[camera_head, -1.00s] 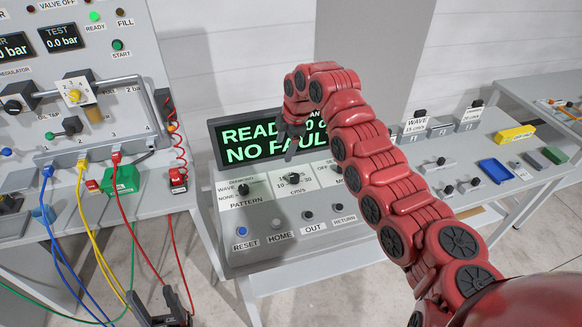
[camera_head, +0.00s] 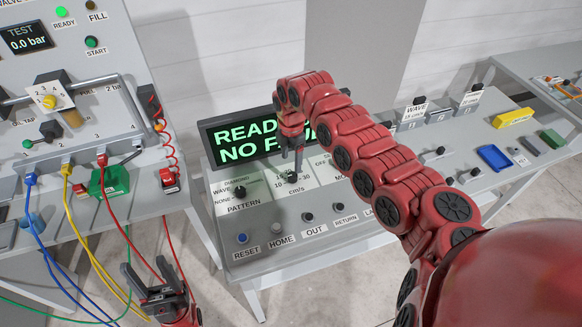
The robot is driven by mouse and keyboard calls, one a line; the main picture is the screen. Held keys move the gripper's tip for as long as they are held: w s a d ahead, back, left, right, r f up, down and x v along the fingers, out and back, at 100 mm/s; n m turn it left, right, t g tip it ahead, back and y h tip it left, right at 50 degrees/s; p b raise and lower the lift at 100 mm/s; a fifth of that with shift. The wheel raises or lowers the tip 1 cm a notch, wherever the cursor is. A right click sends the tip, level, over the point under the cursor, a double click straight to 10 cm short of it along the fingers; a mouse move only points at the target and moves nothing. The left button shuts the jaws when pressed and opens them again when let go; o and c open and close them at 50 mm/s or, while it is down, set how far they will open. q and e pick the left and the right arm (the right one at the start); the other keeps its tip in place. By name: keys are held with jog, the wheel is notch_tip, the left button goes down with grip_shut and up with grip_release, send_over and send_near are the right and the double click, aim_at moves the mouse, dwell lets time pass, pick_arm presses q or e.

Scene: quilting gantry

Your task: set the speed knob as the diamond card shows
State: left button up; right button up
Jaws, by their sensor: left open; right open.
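The speed knob (camera_head: 291,178) is a small dark knob on the light console panel, with 10 and 30 and "cm/s" printed around it. My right gripper (camera_head: 292,160) points down right above the knob, its dark fingers open; whether they touch or straddle it I cannot tell. My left gripper (camera_head: 153,281) is open and empty at the lower left, away from the console. I see no diamond card; my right arm covers part of that area.
The pattern knob (camera_head: 239,191) sits left of the speed knob. A display (camera_head: 240,138) reading READY and NO FAULT, partly covered, stands behind. Several buttons line the console front, including blue RESET (camera_head: 242,238). Hoses and cables hang from the left panel.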

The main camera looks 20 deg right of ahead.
aim_at(291, 176)
jog(key=f, duration=0.3)
jog(key=f+p, duration=0.1)
jog(key=f, duration=0.2)
jog(key=shift+s+a+p, duration=0.1)
jog(key=shift+s+p, duration=0.1)
jog(key=shift+p, duration=0.1)
jog(key=shift+w+f, duration=0.1)
jog(key=shift+f, duration=0.5)
jog(key=shift+c, duration=0.9)
grip_shut()
